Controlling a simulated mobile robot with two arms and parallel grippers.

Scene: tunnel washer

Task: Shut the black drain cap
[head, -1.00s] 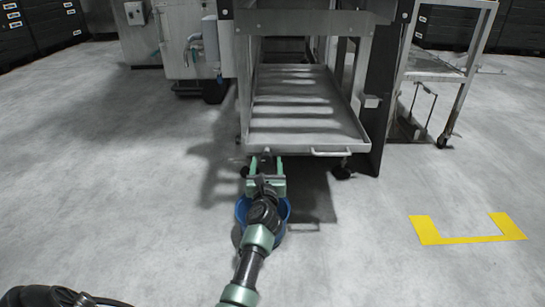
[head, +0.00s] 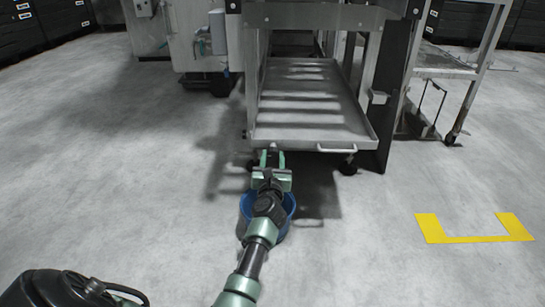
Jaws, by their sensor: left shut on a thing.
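My left gripper (head: 272,157) is at the front left edge of the low metal drain tray (head: 352,128). Its two green fingers point away from me and are shut on a small dark thing between them, which I take to be the black drain cap; the fingers and wrist hide most of it. I cannot tell from here how far the cap is closed. My right gripper is not in view.
A blue bucket (head: 289,206) stands on the floor under my left wrist, partly hidden by it. The tray has casters and a front handle (head: 337,149). A metal stand (head: 445,66) is at right. Yellow floor marking (head: 474,238) lies on open floor.

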